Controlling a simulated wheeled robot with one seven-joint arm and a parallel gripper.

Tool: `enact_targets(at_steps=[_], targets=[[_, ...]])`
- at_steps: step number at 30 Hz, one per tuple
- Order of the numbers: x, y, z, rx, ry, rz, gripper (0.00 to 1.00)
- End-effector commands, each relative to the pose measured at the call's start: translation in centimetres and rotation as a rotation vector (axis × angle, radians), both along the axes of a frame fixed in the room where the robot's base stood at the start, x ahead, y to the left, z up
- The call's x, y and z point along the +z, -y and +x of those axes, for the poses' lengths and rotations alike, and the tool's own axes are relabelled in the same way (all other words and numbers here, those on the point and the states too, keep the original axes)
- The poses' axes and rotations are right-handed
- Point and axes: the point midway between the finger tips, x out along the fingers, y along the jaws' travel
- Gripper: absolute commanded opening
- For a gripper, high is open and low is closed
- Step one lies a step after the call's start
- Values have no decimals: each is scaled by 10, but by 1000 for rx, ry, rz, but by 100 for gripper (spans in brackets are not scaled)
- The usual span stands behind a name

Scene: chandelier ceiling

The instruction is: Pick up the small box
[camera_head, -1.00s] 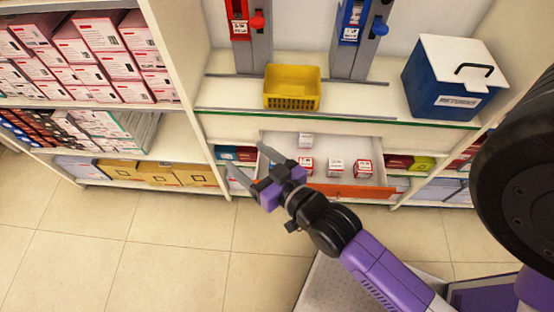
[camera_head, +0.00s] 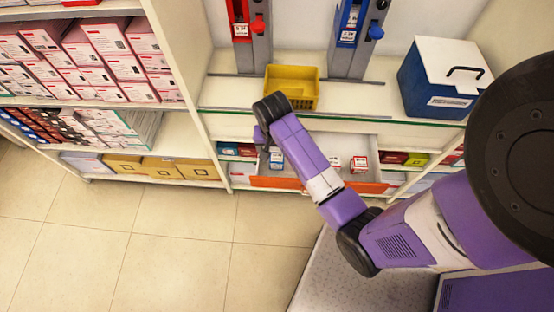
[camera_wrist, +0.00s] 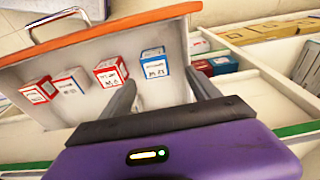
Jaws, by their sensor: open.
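Several small boxes stand in an open drawer with an orange front (camera_head: 275,183). In the wrist view a white box with blue edges (camera_wrist: 153,64) shows between the fingers of my gripper (camera_wrist: 162,88). A red and white box (camera_wrist: 110,72) is beside the left finger, which partly covers it. A white box (camera_wrist: 70,82) and another red box (camera_wrist: 38,90) are farther left. My gripper is open and empty, pointing into the drawer. In the head view my arm hides most of it, and red and white boxes (camera_head: 358,164) show right of the arm.
A yellow basket (camera_head: 291,87) stands on the counter above the drawer. A blue cooler box (camera_head: 442,80) with a white lid is at the right. Shelves of packed boxes (camera_head: 85,60) stand at the left. The tiled floor (camera_head: 150,235) in front is clear.

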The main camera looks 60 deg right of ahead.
Motion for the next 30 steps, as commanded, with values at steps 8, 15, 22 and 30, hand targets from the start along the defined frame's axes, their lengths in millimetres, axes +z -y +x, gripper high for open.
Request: enact_targets(at_steps=[8, 15, 22, 30], targets=[[-24, 2, -3, -21, -10, 10, 71], [-51, 10, -5, -21, -10, 10, 71], [-75, 14, -4, -19, -8, 9, 71], [-77, 14, -3, -18, -6, 7, 69]])
